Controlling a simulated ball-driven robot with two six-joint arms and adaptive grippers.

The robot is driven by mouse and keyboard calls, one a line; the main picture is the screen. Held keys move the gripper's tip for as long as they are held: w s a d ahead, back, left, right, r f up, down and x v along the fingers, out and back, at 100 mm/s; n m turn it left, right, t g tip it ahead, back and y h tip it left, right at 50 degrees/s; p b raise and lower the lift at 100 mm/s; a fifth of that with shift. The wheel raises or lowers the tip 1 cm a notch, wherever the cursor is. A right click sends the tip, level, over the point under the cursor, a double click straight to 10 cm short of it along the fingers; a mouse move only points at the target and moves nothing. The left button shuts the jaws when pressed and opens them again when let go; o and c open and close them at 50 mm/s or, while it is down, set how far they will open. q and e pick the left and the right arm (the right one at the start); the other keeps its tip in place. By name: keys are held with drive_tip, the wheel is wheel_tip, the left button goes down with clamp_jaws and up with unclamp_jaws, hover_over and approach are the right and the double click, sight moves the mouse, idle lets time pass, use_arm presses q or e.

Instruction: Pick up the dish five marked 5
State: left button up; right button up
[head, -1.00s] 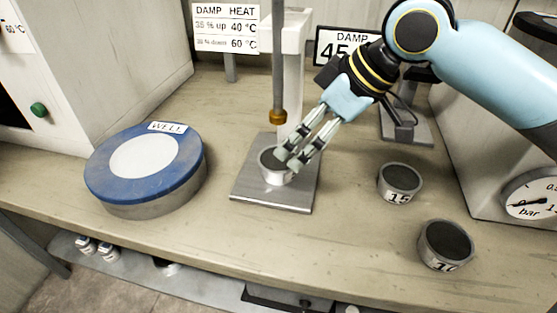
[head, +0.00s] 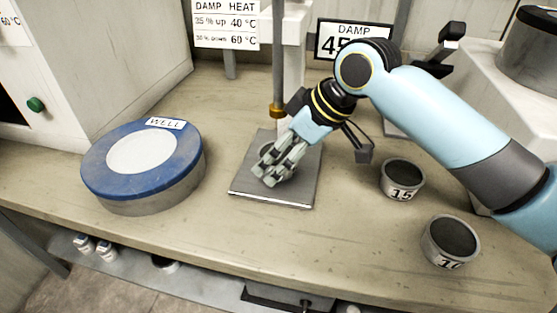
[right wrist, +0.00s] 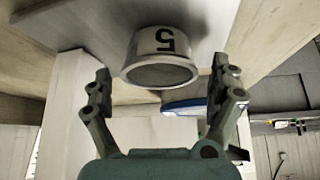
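The dish marked 5 (right wrist: 160,58) is a grey metal cup; in the right wrist view its number appears upside down. It stands on the square metal plate (head: 302,192) of the press-like stand. In the head view my right gripper (head: 270,178) is in front of the dish and hides most of it. In the right wrist view the gripper's two fingers (right wrist: 162,88) are spread, with the dish between and just beyond them. Gaps show on both sides of the dish. My left gripper is not in view.
A dish marked 15 (head: 402,177) and another dark-filled dish (head: 451,241), its number partly cut off, stand to the right. A round blue-rimmed WELL (head: 100,176) stands at the left. The stand's vertical rod (head: 279,65) is close behind my gripper.

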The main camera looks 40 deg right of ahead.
drive_tip(key=c, duration=1.2)
